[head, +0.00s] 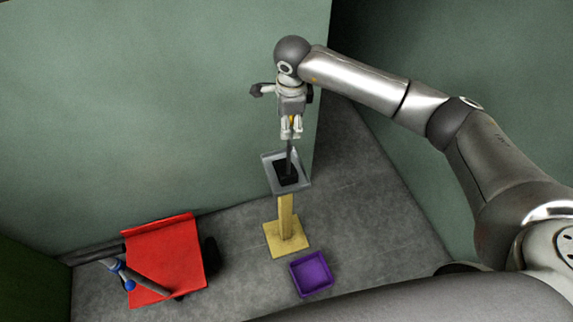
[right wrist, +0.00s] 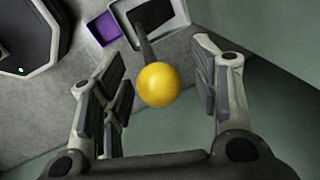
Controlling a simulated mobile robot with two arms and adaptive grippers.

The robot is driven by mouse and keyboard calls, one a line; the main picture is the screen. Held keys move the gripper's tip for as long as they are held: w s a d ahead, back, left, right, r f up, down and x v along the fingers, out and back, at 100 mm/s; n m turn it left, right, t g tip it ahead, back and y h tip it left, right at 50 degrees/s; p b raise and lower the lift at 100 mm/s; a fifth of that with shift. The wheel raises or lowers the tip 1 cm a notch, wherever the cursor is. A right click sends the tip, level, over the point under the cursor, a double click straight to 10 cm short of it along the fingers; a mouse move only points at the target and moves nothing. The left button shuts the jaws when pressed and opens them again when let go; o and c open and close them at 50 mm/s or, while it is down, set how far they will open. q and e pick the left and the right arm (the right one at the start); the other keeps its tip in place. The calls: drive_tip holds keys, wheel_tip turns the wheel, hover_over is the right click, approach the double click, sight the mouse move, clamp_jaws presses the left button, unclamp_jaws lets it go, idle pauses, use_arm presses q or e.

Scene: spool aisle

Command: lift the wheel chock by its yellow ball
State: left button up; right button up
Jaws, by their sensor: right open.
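The wheel chock (head: 287,172) is black and sits in a grey tray on top of a yellow stand. A thin dark rod (head: 290,152) rises from it to the yellow ball (right wrist: 165,85). In the head view only a bit of the ball (head: 291,121) shows between the fingers. My right gripper (head: 291,132) points down over the chock and is open. In the right wrist view its fingers (right wrist: 160,70) stand on both sides of the ball, with a gap visible on each side. The chock (right wrist: 152,14) shows beyond the rod.
The grey tray (head: 303,184) has a raised rim; its yellow stand (head: 286,236) rests on the grey floor. A purple bin (head: 311,273) lies in front of the stand. A red cart (head: 170,255) is at lower left. Green walls (head: 150,100) rise behind and at the right.

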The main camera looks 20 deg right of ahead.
clamp_jaws()
use_arm(q)
drive_tip(key=shift+s, duration=0.3)
drive_tip(key=shift+a, duration=0.1)
use_arm(e)
drive_tip(key=shift+r, duration=0.15)
